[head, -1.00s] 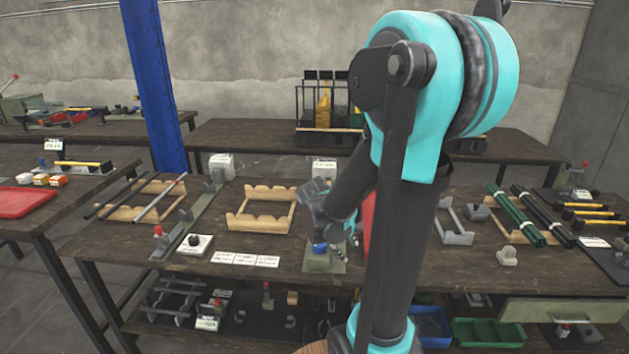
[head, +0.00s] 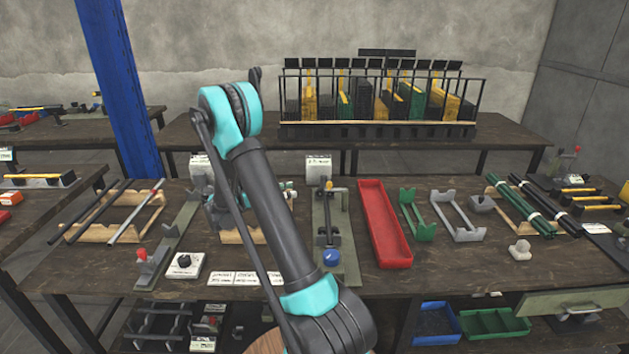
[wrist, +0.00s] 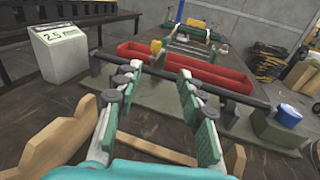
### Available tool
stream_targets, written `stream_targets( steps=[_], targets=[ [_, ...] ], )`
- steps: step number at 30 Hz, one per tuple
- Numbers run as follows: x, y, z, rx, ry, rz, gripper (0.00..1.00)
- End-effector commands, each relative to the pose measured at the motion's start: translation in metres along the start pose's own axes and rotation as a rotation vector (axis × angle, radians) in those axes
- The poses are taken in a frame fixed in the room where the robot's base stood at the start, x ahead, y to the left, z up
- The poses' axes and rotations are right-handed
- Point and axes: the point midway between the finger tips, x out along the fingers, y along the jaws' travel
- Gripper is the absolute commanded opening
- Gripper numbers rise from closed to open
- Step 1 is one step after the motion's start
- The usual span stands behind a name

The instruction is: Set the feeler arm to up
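The grey-green press fixture (head: 348,262) stands at the middle of the bench, with a blue knob (head: 331,257) at its near end and a small yellow part (head: 329,186) at its far end. In the wrist view, its dark bar (wrist: 152,70) runs across in front of my gripper, with the blue knob (wrist: 290,114) at right and the yellow part (wrist: 156,46) beyond the bar. I cannot tell for certain which part is the feeler arm. My gripper (wrist: 160,82) is open and empty, left of the fixture in the head view; its green-padded fingers point towards the bar.
A wooden cradle (wrist: 140,148) lies below my gripper. A white sign reading 2.5 (wrist: 62,50) stands at left in the wrist view. A red tray (head: 385,225) and a green cradle (head: 418,216) lie right of the fixture. Bare bench shows at front right.

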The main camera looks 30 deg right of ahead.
Motion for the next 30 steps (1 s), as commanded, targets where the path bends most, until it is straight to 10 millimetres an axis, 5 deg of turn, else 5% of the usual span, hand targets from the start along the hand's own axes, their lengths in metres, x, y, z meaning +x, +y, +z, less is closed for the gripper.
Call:
stream_targets(
  steps=[10,30],
  targets=[
    [0.01,0.002,-0.002,-0.036,-0.052,-0.021,0.39],
    [0.137,-0.001,0.004,-0.035,-0.05,-0.021,0.39]
  ],
)
